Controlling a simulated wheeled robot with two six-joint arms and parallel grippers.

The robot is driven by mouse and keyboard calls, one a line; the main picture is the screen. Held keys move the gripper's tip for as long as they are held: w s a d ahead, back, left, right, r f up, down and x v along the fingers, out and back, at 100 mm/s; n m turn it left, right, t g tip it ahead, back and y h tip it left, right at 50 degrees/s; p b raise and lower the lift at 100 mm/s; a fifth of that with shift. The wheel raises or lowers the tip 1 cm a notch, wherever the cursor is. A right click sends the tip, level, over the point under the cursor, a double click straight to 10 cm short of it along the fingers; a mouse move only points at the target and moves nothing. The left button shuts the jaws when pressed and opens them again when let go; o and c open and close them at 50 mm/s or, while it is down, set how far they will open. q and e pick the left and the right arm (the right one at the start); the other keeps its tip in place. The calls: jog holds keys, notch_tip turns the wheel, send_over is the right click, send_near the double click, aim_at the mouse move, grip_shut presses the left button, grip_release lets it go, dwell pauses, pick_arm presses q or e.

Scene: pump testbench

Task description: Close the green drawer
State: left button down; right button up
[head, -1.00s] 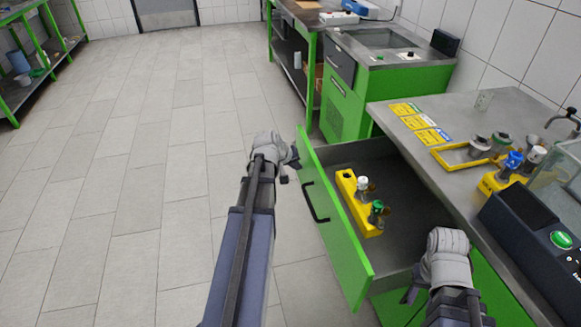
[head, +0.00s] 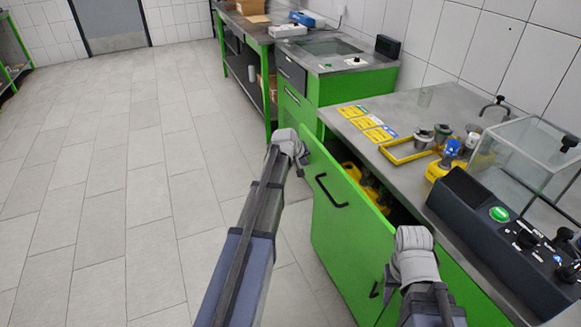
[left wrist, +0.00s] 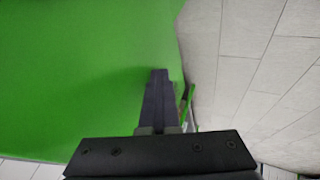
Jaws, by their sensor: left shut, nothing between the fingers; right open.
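The green drawer (head: 335,221) in the head view stands partly open, with a narrow gap between its front and the counter. Its black handle (head: 331,191) is on the front. A yellow holder (head: 352,172) with items shows inside, partly hidden by the drawer front. My left gripper (head: 299,166) is shut and empty at the far left edge of the drawer front; I cannot tell if it touches. In the left wrist view its shut fingers (left wrist: 159,95) point along a green surface. My right gripper (head: 386,284) is open, near the right end of the drawer front, its fingers partly hidden.
The grey countertop (head: 400,108) holds a yellow frame (head: 398,156), bottles, a glass box (head: 520,150) and a black control box (head: 510,245) with a green button. A green cabinet (head: 345,88) stands behind. The tiled floor at left is free.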

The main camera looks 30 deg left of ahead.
pick_arm(q)
jog(key=w+d, duration=0.2)
jog(key=w, duration=0.1)
jog(key=w+d, duration=0.3)
jog(key=shift+d, duration=0.1)
jog(key=shift+w+d, duration=0.2)
jog(key=shift+w, duration=0.05)
jog(key=shift+w+r, duration=0.1)
pick_arm(e)
jog(key=shift+a, duration=0.1)
